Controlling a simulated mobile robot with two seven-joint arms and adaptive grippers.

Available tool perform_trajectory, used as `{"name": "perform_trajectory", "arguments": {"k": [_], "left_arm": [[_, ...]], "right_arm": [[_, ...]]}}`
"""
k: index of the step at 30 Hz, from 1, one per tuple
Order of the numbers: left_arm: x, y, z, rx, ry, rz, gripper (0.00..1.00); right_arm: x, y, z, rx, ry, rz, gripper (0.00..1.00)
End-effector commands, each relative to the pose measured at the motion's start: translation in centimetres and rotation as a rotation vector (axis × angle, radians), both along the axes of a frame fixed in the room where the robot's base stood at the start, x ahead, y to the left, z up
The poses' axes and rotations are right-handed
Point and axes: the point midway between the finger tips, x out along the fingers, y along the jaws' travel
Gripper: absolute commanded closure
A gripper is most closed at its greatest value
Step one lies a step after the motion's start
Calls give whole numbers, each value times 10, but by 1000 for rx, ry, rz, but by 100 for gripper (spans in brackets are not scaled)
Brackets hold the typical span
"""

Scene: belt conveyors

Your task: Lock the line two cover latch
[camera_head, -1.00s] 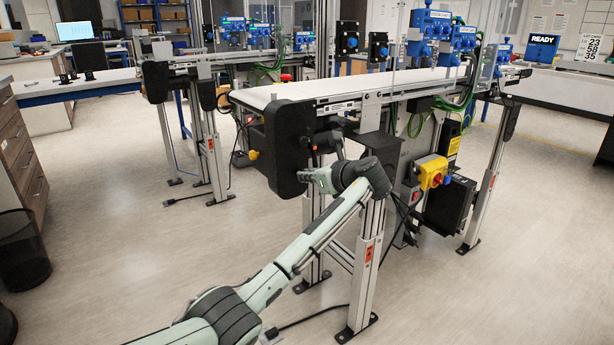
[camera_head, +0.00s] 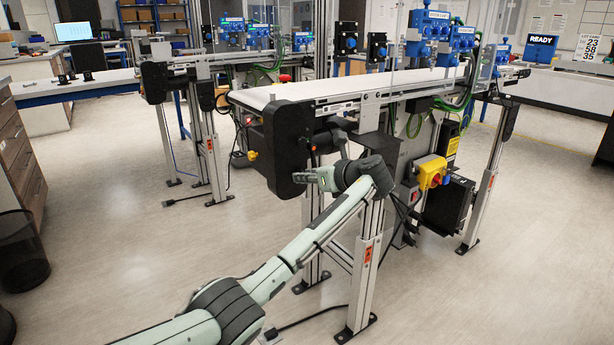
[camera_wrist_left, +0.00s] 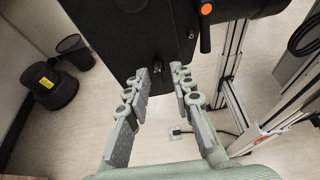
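The black end cover (camera_head: 283,150) of the near conveyor stands in front of my left arm. It also fills the top of the left wrist view (camera_wrist_left: 125,30). My left gripper (camera_head: 307,178) is beside the cover's lower right side. In the wrist view its two fingers (camera_wrist_left: 159,72) are apart with a clear gap. An orange-tipped lever (camera_wrist_left: 206,10) is above right of them. My right gripper is out of view.
A conveyor leg (camera_head: 366,265) stands just right of my forearm. A yellow box with a red knob (camera_head: 432,172) hangs farther right. A second conveyor (camera_head: 205,62) is at the back left.

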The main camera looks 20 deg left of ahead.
Motion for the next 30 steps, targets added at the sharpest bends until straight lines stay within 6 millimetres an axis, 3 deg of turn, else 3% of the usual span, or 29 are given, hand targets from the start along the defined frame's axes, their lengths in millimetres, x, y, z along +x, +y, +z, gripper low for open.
{"name": "perform_trajectory", "arguments": {"k": [11,24,30], "left_arm": [[-4,-5,3,-1,-2,0,74],[-52,-68,35,-1,-2,-2,74],[-65,-85,44,-1,-1,-1,74]], "right_arm": [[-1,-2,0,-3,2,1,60],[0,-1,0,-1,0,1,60],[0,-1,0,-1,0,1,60]]}}
